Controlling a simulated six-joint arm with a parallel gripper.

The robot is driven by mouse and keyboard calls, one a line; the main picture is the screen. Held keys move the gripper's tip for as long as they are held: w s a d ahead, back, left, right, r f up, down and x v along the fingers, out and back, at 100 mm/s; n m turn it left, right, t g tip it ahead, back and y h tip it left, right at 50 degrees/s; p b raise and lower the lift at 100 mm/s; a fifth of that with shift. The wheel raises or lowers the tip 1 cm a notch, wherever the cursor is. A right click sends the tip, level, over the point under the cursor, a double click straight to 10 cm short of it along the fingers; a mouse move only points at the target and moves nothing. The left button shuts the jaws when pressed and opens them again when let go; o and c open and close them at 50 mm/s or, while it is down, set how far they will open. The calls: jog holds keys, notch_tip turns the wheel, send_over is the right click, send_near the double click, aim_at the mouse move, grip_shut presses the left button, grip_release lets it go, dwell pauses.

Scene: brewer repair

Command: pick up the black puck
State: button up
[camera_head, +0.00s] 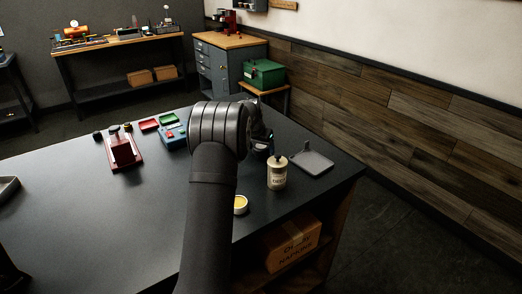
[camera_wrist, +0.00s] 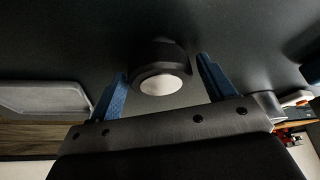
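The black puck (camera_wrist: 158,52) is in the wrist view, a short dark round piece with a pale disc-shaped face toward the camera. My gripper (camera_wrist: 162,70) has two blue fingers spread apart, one on each side of the puck. Gaps show between the puck and both fingers, so nothing is gripped. In the head view my wrist hides most of the gripper (camera_head: 270,139). A dark round shape there, just below the fingers, is partly hidden and too small to make out clearly.
A cream canister (camera_head: 277,175) stands close to the gripper, with a grey tray (camera_head: 312,163) to its right. A small yellow-filled dish (camera_head: 241,205) sits nearer. A red device (camera_head: 122,154) and blue box (camera_head: 173,137) stand left. The table's left middle is clear.

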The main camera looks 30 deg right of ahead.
jog(key=c, duration=0.9)
jog(key=shift+r, duration=0.15)
